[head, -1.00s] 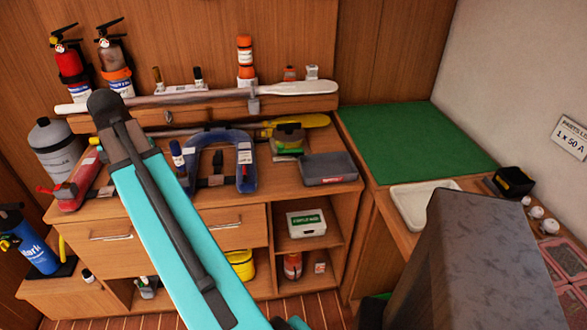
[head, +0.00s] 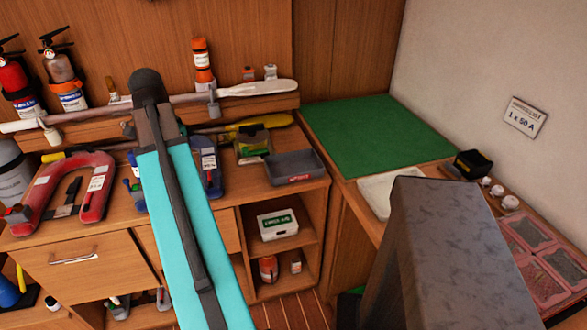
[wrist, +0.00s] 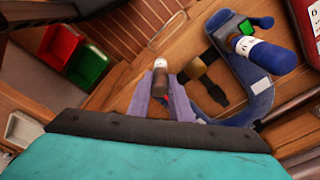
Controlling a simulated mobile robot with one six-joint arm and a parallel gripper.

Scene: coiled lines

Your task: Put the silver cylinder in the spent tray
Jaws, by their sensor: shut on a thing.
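My gripper (wrist: 160,82) shows in the wrist view with two purple fingers. It is shut on a small cylinder (wrist: 158,65) with a pale end and a brownish lower part; a silver surface is not clear there. In the head view my teal arm hides the gripper and what it holds. A grey open tray (head: 292,166) with a red label sits at the right end of the wooden bench top. A shallow white tray (head: 381,195) lies on the right counter. I cannot read which one is marked spent.
A red U-shaped clamp (head: 58,190) and a blue one (wrist: 220,95) lie on the bench. Red (wrist: 59,49) and green (wrist: 88,67) bins stand at the left of the wrist view. A green mat (head: 375,135) is clear. A grey block (head: 445,240) stands in front right.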

